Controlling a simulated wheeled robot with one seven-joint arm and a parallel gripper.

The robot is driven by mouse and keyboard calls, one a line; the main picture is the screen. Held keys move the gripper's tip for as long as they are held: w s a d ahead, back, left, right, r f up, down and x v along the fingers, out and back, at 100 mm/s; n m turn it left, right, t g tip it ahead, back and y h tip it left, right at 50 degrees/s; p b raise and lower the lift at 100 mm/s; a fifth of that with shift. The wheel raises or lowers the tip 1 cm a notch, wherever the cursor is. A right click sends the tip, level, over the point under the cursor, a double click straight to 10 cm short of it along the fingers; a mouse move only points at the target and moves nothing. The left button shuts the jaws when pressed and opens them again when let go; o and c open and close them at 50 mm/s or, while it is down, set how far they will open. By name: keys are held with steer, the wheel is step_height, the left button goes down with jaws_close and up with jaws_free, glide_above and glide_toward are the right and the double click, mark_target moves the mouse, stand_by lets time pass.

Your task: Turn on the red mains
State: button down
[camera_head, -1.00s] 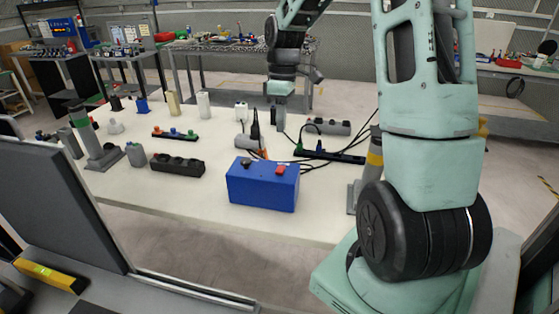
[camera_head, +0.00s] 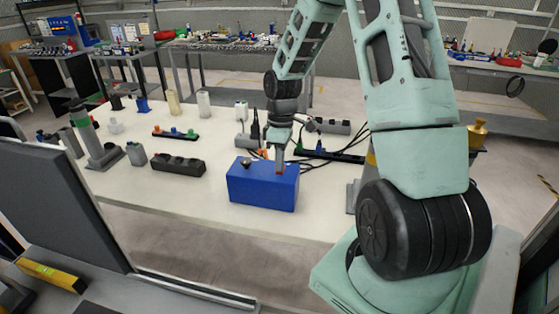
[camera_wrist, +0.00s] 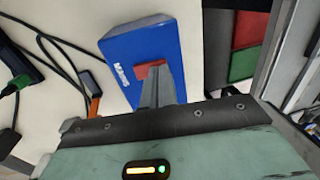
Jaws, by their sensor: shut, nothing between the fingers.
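The mains box is a blue box (camera_head: 262,190) near the front edge of the white table; in the wrist view the blue box (camera_wrist: 150,50) carries white lettering reading "MAINS". A red switch (camera_wrist: 150,69) sits on its top and is partly covered by my fingers. A dark knob (camera_head: 246,162) also stands on the box top. My gripper (camera_head: 280,170) points down over the red switch, fingers shut and empty. In the wrist view its fingertips (camera_wrist: 153,72) are at the switch; whether they touch it I cannot tell.
Black cables and a power strip (camera_head: 329,155) lie behind the box to the right. A dark socket block (camera_head: 177,165) and a grey post on a base (camera_head: 95,150) stand to the left. White table surface (camera_head: 200,200) is clear left of the box.

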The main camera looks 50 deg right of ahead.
steer(key=shift+s+a+f+t+h+b, duration=0.15)
steer(key=shift+a+f+t+h+b, duration=0.15)
steer(key=shift+f+h+b, duration=0.5)
steer(key=shift+s+r, duration=0.1)
steer(key=shift+r, duration=0.2)
steer(key=shift+d, duration=0.15)
steer(key=shift+w+d+r+p, duration=0.15)
steer(key=shift+w+d+p, duration=0.15)
steer(key=shift+d, duration=0.15)
steer(key=shift+w+d, duration=0.15)
steer(key=shift+d, duration=0.15)
